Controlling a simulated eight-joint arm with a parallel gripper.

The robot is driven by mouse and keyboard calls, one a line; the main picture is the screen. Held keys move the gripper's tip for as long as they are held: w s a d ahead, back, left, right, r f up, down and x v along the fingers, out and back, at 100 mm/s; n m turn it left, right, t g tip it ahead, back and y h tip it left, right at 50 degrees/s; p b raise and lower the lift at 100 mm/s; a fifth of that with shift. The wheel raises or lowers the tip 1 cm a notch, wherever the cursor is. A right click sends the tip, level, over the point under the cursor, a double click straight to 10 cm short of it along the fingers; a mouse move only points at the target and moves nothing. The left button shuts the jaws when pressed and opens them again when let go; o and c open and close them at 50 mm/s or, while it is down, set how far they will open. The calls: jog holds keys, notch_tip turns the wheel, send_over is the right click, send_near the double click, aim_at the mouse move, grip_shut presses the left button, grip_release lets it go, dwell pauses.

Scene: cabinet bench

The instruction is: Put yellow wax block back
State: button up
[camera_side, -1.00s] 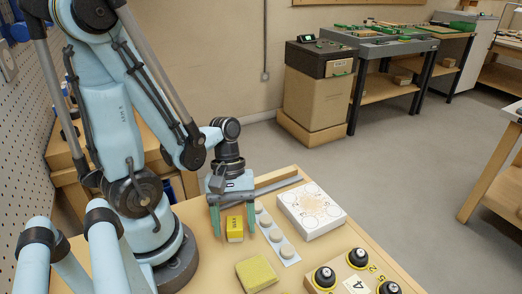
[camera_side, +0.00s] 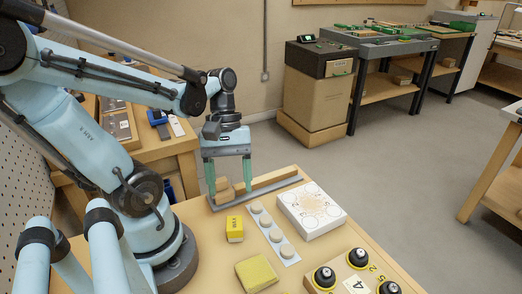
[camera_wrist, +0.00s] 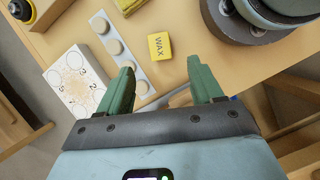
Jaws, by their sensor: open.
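The yellow wax block (camera_side: 235,228), labelled WAX, stands on the bench top, left of a grey strip with round pads. In the wrist view the wax block (camera_wrist: 160,46) lies beyond my fingertips, apart from them. My gripper (camera_side: 229,191) is open and empty above the back edge of the bench, behind the wax block. Its two green fingers are spread wide; the gripper also shows in the wrist view (camera_wrist: 164,75).
The grey padded strip (camera_side: 273,233) lies beside the block. A white patterned box (camera_side: 311,211) is right of it. A yellow cloth or sponge (camera_side: 257,273) lies in front. Black knobs (camera_side: 325,278) stand front right. A wooden rail (camera_side: 275,182) runs along the back edge.

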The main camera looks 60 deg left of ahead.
jog(key=w+d+r+m+t+y, duration=0.1)
jog(key=w+r+m+t+y, duration=0.1)
jog(key=w+m+t, duration=0.2)
jog(key=w+d+r+m+t+y, duration=0.2)
jog(key=w+m+t, duration=0.2)
jog(key=w+m, duration=0.3)
jog(key=shift+w+m+t, duration=0.2)
jog(key=shift+m+t, duration=0.1)
jog(key=shift+m, duration=0.9)
